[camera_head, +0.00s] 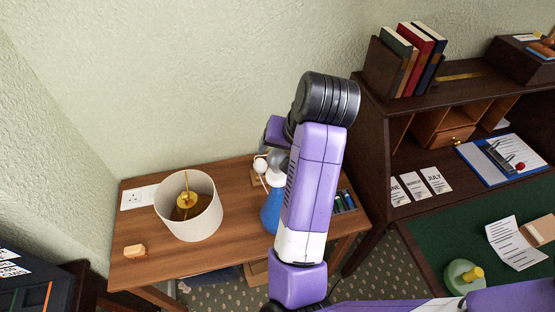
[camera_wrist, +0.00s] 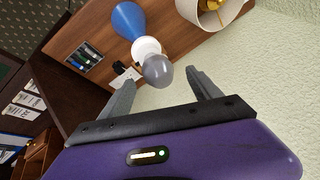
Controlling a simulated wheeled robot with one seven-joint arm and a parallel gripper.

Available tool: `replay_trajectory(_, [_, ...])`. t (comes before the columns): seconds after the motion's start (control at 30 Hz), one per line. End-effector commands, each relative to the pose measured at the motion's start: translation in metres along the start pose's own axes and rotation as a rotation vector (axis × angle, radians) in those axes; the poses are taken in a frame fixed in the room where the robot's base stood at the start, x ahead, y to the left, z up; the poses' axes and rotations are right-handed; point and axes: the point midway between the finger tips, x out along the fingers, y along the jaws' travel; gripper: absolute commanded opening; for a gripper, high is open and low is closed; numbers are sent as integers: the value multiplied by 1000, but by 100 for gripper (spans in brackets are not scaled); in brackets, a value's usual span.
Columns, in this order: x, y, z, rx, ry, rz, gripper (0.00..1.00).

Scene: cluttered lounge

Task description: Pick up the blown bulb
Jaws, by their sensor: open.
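A grey, rounded bulb (camera_wrist: 158,71) sits at the top of a lamp with a white collar (camera_wrist: 146,46) and a blue cone-shaped base (camera_wrist: 128,19). In the wrist view my gripper (camera_wrist: 160,78) is open, with the bulb between the lines of its two fingertips; I cannot tell how far away it is in depth. The fingers do not visibly touch it. In the head view the blue base (camera_head: 270,210) stands on the wooden table, partly behind my arm.
A dark desk (camera_head: 375,165) stands at right. The wall (camera_head: 180,90) is close behind.

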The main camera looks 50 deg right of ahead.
Motion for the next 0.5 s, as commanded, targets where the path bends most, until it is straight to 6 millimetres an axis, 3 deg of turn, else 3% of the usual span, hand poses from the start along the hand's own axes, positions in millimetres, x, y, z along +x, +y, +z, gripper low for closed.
replay_trajectory(0.23, [15,5,0,-3,-3,9,72])
replay_trajectory(0.5, [46,5,0,1,-4,1,72])
